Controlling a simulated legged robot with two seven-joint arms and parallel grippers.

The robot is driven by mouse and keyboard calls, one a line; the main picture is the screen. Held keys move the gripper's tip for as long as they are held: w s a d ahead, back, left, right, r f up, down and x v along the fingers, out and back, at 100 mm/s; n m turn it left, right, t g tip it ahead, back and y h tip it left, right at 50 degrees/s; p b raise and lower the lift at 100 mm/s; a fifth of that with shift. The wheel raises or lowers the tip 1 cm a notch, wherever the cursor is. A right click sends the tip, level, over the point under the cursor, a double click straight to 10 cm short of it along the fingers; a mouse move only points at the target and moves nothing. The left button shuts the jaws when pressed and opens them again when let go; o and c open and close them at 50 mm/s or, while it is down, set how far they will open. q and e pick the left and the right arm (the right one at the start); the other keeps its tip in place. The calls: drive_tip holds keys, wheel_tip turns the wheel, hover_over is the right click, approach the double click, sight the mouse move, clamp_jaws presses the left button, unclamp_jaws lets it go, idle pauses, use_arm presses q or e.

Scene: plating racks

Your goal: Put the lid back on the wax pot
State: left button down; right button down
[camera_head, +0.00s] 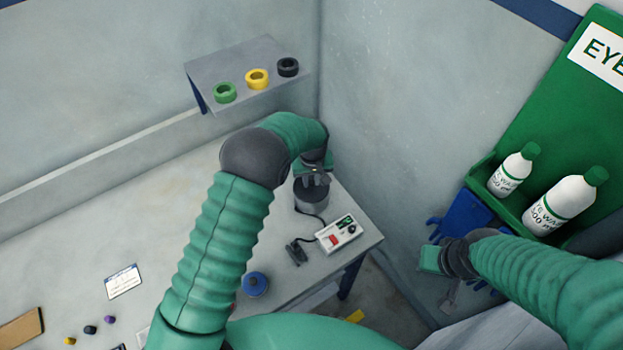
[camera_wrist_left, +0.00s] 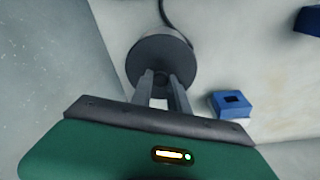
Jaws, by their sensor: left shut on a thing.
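The wax pot (camera_head: 311,198) is a dark grey cylinder near the back right of the bench. My left gripper (camera_head: 314,177) is directly above it, pointing down. In the left wrist view my left gripper (camera_wrist_left: 161,82) has its two grey fingers closed on the small dark knob of the round grey lid (camera_wrist_left: 150,52). The lid covers the pot's opening in that view, and I cannot tell whether it rests on the rim or hovers just above. My right gripper (camera_head: 432,259) is off the bench at the right, and its jaw state is unclear.
A white control box (camera_head: 338,233) with a cable and a dark clip-like piece (camera_head: 297,252) lie in front of the pot. A blue round item (camera_head: 256,284) sits nearer. A shelf (camera_head: 235,62) with three rings is behind. Green eyewash station (camera_head: 540,130) stands right.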

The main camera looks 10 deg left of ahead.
idle(0.3)
use_arm(q)
drive_tip(key=c, duration=1.2)
unclamp_jaws()
drive_tip(key=shift+o, duration=0.2)
drive_tip(key=o, duration=0.5)
drive_tip(key=shift+c, duration=0.2)
drive_tip(key=shift+r, duration=0.1)
drive_tip(key=shift+r+p, duration=2.25)
drive_tip(key=shift+r, duration=1.2)
clamp_jaws()
